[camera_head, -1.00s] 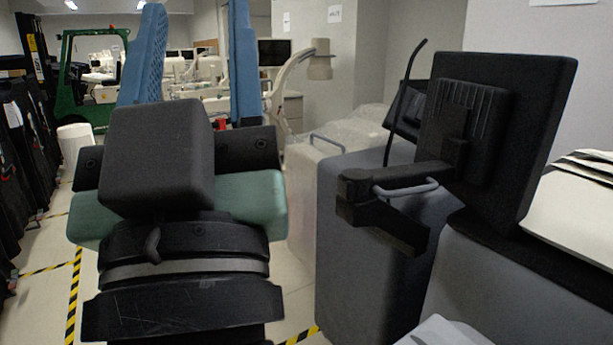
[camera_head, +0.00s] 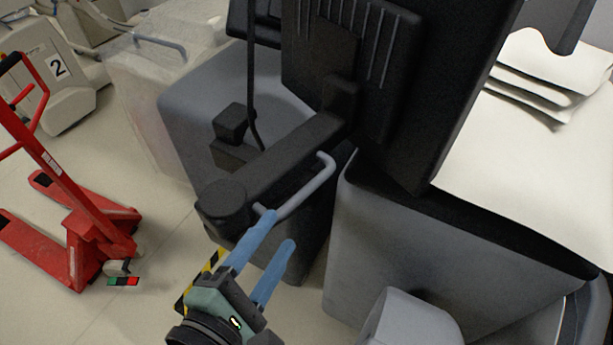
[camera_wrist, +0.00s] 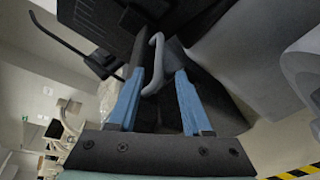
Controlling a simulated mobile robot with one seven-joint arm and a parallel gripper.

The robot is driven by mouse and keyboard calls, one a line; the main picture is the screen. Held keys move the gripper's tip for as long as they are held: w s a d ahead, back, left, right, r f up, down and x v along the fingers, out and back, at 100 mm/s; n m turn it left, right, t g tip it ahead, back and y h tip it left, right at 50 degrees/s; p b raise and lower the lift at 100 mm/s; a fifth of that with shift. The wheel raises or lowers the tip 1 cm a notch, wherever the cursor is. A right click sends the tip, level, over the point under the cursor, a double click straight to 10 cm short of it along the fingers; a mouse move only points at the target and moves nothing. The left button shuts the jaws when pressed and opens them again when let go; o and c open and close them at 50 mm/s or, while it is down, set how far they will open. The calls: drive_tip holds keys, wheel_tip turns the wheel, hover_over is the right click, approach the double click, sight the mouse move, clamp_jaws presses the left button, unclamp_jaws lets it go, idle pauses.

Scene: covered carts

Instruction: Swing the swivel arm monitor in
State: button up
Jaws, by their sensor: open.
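The black monitor (camera_head: 431,90) stands with its ribbed back towards me, upper right in the head view. It is mounted on a black swivel arm (camera_head: 285,160), which runs down left to a round joint (camera_head: 226,200). A curved grey handle (camera_head: 312,192) is fixed along the arm's near side. My gripper (camera_head: 279,229) has blue fingers and is open just below the handle's left end. In the wrist view, the handle (camera_wrist: 156,65) shows between the open fingers of my gripper (camera_wrist: 160,75), closer to the left one. I cannot tell whether a finger touches it.
Grey covered carts stand below the arm (camera_head: 200,105) and at front right (camera_head: 440,260). White folded sheets (camera_head: 540,140) lie at right. A red pallet jack (camera_head: 75,215) stands on the floor at left. A thin black cable (camera_head: 251,90) hangs beside the arm. Open floor lies between jack and carts.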

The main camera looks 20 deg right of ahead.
sight(300, 199)
drive_tip(key=p+x, duration=0.2)
drive_tip(key=x, duration=0.7)
drive_tip(key=shift+w+d+p, duration=0.1)
drive_tip(key=shift+d+p, duration=0.1)
drive_tip(key=shift+p, duration=0.1)
drive_tip(key=shift+w+d+f, duration=0.15)
drive_tip(key=shift+w+d, duration=0.2)
drive_tip(key=shift+w, duration=0.05)
clamp_jaws()
drive_tip(key=shift+s, duration=0.1)
idle(0.5)
